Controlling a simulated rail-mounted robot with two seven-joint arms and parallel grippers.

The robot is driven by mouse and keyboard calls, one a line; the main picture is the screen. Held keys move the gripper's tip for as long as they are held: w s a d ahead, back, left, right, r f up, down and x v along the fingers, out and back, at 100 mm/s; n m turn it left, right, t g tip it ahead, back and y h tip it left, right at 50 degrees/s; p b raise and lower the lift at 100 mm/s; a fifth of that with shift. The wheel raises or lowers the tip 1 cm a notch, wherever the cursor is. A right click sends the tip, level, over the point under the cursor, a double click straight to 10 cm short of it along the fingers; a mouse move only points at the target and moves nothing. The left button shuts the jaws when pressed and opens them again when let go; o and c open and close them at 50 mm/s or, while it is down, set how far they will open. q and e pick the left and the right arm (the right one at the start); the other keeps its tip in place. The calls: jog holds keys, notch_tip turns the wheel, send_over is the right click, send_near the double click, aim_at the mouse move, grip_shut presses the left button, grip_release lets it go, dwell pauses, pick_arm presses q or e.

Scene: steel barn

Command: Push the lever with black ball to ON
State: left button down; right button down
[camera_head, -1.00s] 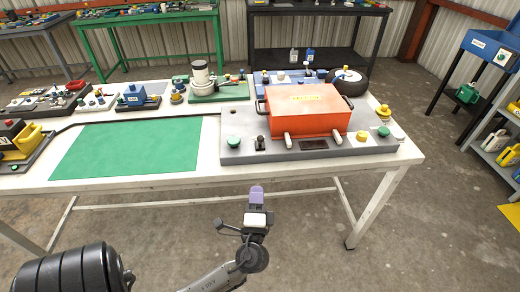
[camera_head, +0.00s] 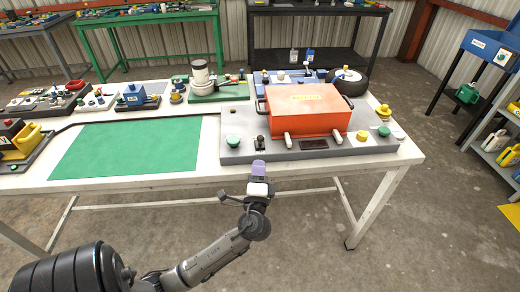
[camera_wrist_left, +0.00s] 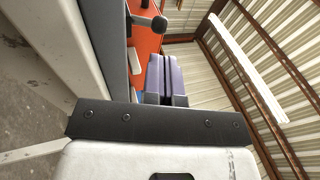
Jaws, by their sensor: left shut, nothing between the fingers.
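The lever with the black ball (camera_head: 261,141) stands at the front edge of a grey panel (camera_head: 240,155), below the left part of an orange box. In the left wrist view, its dark ball (camera_wrist_left: 159,24) shows near the top, close to the fingers. My left gripper (camera_head: 259,164) has purple fingers, shut and empty, just in front of the panel's front edge and close below the lever. The fingers (camera_wrist_left: 161,76) also show in the left wrist view, apart from the ball. I cannot read any ON marking. My right gripper is not in view.
The orange box (camera_head: 300,110) has two pale handles at its front. A green button (camera_head: 233,141) sits left of the lever, and yellow and green knobs (camera_head: 362,136) sit at right. A green mat (camera_head: 125,148) lies on the white table's left.

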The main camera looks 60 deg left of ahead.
aim_at(260, 142)
pick_arm(q)
jog(key=shift+b+x, duration=0.35)
jog(key=shift+x, duration=2.8)
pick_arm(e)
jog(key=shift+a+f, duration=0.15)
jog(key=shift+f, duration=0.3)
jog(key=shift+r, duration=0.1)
